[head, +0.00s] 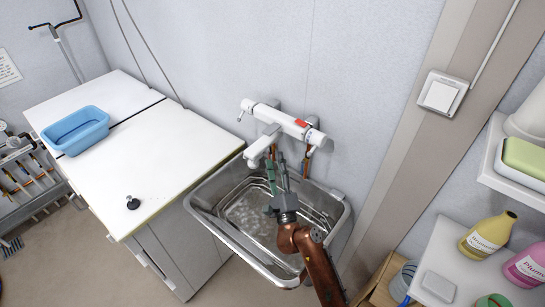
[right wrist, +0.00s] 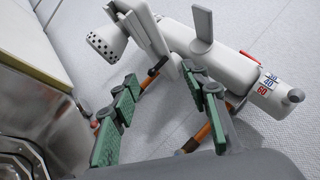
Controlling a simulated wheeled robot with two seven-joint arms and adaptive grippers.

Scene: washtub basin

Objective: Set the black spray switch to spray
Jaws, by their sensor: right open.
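The white wall tap (head: 285,120) is mounted above the metal basin; its spout (head: 262,146) points down toward the basin. In the right wrist view the tap body (right wrist: 225,62) runs across the upper right, and the perforated outlet head (right wrist: 103,44) is at the upper left. My right gripper (head: 275,164) is open just below and in front of the tap, over the basin. Its green-padded fingers (right wrist: 163,84) are apart, with tap parts behind them; I cannot tell if they touch. My left gripper is out of view.
The metal basin (head: 198,197) lies below my right arm. A white counter (head: 165,145) with a blue tub (head: 75,130) and a small black object (head: 132,203) stands left. Yellow (head: 488,235) and pink (head: 525,266) bottles are at right. The wall is close behind the tap.

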